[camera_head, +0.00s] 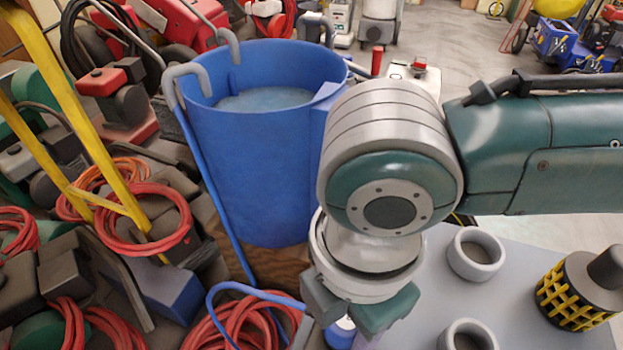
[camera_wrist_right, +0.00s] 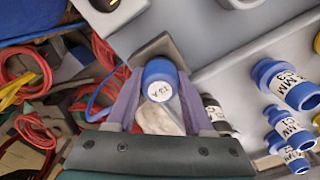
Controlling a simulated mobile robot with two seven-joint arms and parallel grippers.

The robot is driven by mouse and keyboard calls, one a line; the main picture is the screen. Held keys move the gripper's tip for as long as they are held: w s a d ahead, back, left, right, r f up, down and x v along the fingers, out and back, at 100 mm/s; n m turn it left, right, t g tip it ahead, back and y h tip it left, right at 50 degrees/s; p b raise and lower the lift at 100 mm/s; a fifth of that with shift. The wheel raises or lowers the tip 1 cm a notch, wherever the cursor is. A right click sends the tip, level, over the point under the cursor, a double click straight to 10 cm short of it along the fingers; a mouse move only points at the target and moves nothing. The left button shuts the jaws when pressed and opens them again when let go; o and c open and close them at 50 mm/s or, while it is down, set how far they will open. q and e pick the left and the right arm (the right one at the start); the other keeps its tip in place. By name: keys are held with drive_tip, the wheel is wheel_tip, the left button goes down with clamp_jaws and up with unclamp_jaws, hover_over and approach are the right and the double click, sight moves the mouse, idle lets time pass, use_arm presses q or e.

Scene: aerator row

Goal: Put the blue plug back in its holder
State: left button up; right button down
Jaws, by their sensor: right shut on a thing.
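A blue plug (camera_wrist_right: 158,82) with a white lettered end sits between the purple fingers of my right gripper (camera_wrist_right: 157,100), which is shut on it. A pale, whitish part shows below the blue end. In the head view the blue plug (camera_head: 341,328) shows partly under the green and grey wrist, at the near edge of the grey surface; my right gripper (camera_head: 352,332) partly hides it. A dark grey block (camera_wrist_right: 152,50) lies just beyond the plug in the wrist view; I cannot tell whether they touch. I cannot make out which part is its holder. My left gripper is out of view.
Several blue labelled fittings (camera_wrist_right: 288,85) stand at the right in the wrist view. Grey rings (camera_head: 475,254) and a yellow-black cage (camera_head: 578,293) are on the grey surface. A tall blue tub (camera_head: 250,175) of water stands behind. Red hoses (camera_head: 145,222) crowd the left.

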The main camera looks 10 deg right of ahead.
drive_tip(key=shift+f+b, duration=0.45)
drive_tip(key=shift+f, duration=0.35)
drive_tip(key=shift+c, duration=1)
unclamp_jaws()
wheel_tip(320, 180, up, 10)
drive_tip(key=p, duration=0.3)
drive_tip(key=shift+f, duration=0.2)
drive_tip(key=s+a+r+m+t+y+p, duration=0.25)
drive_tip(key=a+r+m+y+p, duration=0.3)
drive_tip(key=r+m+p, duration=0.45)
drive_tip(key=s+d+r+m+t+h+p, duration=0.1)
drive_tip(key=s+d+r+m+h+p, duration=0.15)
drive_tip(key=d+m, duration=0.4)
drive_tip(key=s+d+r+m+h+p, duration=0.2)
drive_tip(key=s+d+m+h, duration=0.1)
drive_tip(key=d, duration=0.7)
wheel_tip(320, 180, up, 37)
drive_tip(key=p, duration=3.7)
drive_tip(key=shift+a+r, duration=0.15)
drive_tip(key=shift+a, duration=0.1)
